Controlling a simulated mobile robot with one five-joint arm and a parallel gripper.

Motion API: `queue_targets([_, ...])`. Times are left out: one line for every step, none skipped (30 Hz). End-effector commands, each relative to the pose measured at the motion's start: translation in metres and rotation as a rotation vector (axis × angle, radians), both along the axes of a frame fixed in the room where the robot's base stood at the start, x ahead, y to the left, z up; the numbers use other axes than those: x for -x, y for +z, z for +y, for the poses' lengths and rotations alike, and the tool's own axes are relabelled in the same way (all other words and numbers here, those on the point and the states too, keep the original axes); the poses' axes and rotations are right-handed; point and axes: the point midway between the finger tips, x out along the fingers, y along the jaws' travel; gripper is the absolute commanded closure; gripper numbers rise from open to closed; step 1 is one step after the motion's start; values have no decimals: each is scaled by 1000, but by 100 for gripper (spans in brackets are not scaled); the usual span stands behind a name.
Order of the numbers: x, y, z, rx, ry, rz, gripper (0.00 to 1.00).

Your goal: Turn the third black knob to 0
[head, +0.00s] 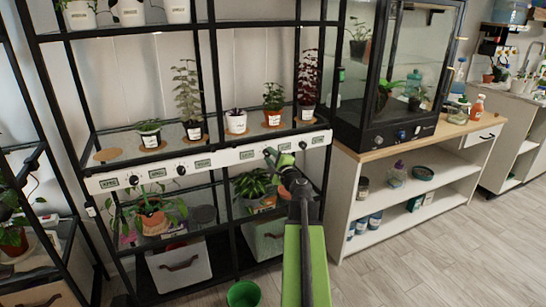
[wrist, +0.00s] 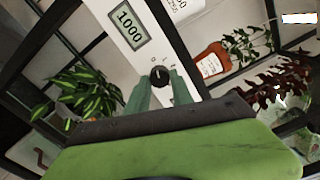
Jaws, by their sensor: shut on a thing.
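A white control strip (head: 225,157) runs along the shelf front, with small displays and black knobs. Two black knobs, one at the far left (head: 134,181) and one further along (head: 181,170), show left of my gripper (head: 270,153); another (head: 303,145) shows to its right. In the wrist view my gripper (wrist: 160,88) has its green fingers shut on a black knob (wrist: 159,76). Small scale marks surround this knob; its exact setting is too small to read surely.
Potted plants stand on the shelf above the strip, including one in an orange pot (head: 273,117). A leafy plant (head: 253,184) sits below, near my arm. A wooden-topped cabinet (head: 345,152) with a glass case stands to the right. The floor in front is mostly clear, with a green bucket (head: 243,294).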

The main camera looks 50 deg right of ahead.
Motion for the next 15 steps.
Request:
queue_targets([2, 0, -3, 27, -8, 12, 100])
queue_targets([2, 0, -3, 42, -8, 18, 100])
queue_targets([2, 0, -3, 62, -8, 26, 100])
queue_targets([2, 0, -3, 76, -8, 33, 100])
queue_targets([2, 0, -3, 88, -8, 38, 100])
queue_targets([2, 0, -2, 105, -7, 44, 100])
queue_targets([2, 0, -3, 114, -7, 48, 100])
queue_targets([2, 0, -3, 125, -7, 52, 100])
queue_targets([2, 0, -3, 136, -7, 57, 100])
queue_targets([2, 0, -3, 143, -7, 60, 100])
queue_targets([2, 0, -3, 150, -7, 62, 100])
queue_targets([2, 0, -2, 157, -7, 65, 100])
queue_targets([2, 0, -2, 162, -7, 67, 100])
queue_targets([2, 0, -2, 165, -7, 69, 100])
queue_targets([2, 0, -2, 169, -7, 70, 100])
